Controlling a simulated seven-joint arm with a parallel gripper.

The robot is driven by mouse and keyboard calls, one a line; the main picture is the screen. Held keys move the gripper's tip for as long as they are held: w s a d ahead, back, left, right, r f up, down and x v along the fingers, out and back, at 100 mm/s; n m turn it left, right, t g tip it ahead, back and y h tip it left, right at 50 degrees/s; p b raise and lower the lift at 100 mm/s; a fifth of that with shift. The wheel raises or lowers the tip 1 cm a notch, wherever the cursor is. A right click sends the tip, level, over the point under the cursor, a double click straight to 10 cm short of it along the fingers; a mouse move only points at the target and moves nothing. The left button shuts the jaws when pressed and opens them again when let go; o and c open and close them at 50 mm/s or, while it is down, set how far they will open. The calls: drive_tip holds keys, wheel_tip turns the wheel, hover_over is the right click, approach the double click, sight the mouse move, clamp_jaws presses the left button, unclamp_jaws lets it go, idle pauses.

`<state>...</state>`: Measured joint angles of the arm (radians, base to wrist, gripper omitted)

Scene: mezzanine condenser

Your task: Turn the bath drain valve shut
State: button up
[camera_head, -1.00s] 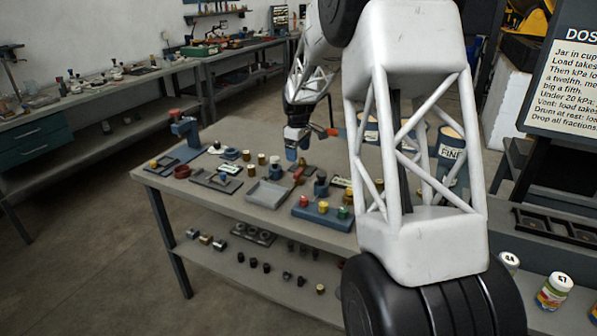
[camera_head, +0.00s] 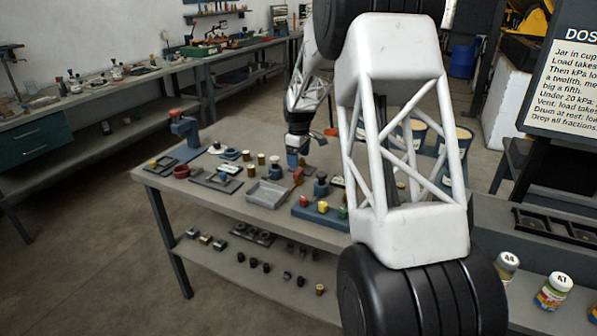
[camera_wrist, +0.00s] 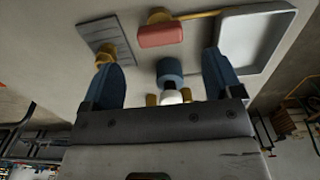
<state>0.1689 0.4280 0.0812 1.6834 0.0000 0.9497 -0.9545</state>
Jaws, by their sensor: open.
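A red handle (camera_wrist: 160,35) sits by a brass-coloured pipe that runs to a pale shallow tray (camera_wrist: 287,18); it looks like the bath drain valve. In the head view the red handle (camera_head: 298,175) is at the right of the grey tray (camera_head: 252,197). My gripper (camera_head: 292,163) is above the table just behind the handle. In the wrist view my gripper (camera_wrist: 163,76) has its two blue fingers wide apart and nothing held. The red handle lies beyond the fingertips, between their lines, apart from both. I cannot tell the valve's exact turn.
A blue cylinder (camera_wrist: 170,70) with a white part shows between the fingers. A grey ridged plate (camera_wrist: 98,32) lies at the left. A blue block with coloured knobs (camera_head: 322,214) stands in front of the handle. Several small brass pieces stand left of my gripper.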

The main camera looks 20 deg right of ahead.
sight(298, 171)
drive_tip(key=shift+f, duration=3.1)
drive_tip(key=c, duration=0.9)
